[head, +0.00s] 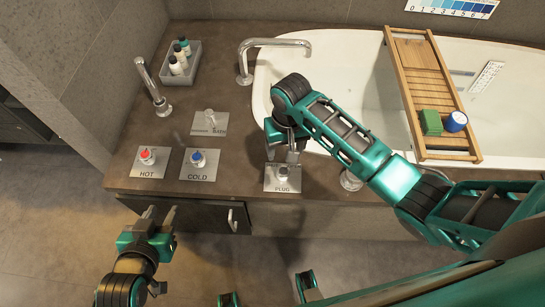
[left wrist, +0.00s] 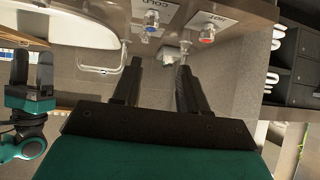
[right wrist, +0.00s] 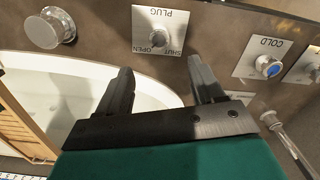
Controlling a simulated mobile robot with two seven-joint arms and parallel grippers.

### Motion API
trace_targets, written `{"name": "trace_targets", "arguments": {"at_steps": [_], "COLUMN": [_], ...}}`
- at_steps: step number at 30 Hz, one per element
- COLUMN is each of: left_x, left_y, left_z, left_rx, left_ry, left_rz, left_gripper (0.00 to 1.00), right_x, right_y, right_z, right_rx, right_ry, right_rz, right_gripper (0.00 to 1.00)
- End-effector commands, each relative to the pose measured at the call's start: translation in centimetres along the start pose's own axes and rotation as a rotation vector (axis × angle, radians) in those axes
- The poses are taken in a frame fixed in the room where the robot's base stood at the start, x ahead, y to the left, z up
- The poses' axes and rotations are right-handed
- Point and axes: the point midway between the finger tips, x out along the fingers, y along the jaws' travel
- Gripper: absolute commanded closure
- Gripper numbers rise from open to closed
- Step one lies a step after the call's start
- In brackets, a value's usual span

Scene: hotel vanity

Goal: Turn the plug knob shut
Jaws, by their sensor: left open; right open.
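The plug knob (head: 283,172) is a small grey metal knob on a square plate marked PLUG (head: 281,186) at the counter's front edge. In the right wrist view the knob (right wrist: 158,38) sits upside down between the words OPEN and SHUT; I cannot tell which its pointer faces. My right gripper (head: 283,156) is open and empty just behind and above the plate, its fingers apart from the knob. The right wrist view shows the knob beyond the gap between its fingertips (right wrist: 160,63). My left gripper (head: 160,216) is open and empty in front of the counter, below the hot plate.
The red hot knob (head: 147,156) and blue cold knob (head: 198,158) are left of the plug plate. The bath lever (head: 210,118) and two spouts stand behind. The bathtub (head: 350,70) carries a wooden tray (head: 418,68). A grey bottle tray (head: 185,75) is at back left.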

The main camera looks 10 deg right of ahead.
Motion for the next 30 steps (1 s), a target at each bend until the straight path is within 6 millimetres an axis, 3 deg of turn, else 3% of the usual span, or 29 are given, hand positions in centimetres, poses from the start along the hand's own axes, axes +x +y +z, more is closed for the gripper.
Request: {"name": "trace_targets", "arguments": {"at_steps": [7, 21, 30], "left_x": [0.3, 1.9, 2.2], "left_y": [0.1, 0.5, 1.1], "left_z": [0.7, 3.6, 2.6], "left_rx": [-0.001, -0.006, -0.009], "left_ry": [-0.003, -0.019, -0.001], "left_rz": [0.002, 0.008, 0.021], "left_gripper": [0.57, 0.57, 0.57], "right_x": [1.6, 10.7, 12.6], "right_y": [0.2, 0.3, 0.3], "right_z": [0.0, 0.1, 0.1], "right_rx": [0.005, 0.004, 0.002], "right_ry": [-0.017, -0.015, -0.013], "right_rz": [0.014, 0.013, 0.012], "right_gripper": [0.33, 0.33, 0.33]}}
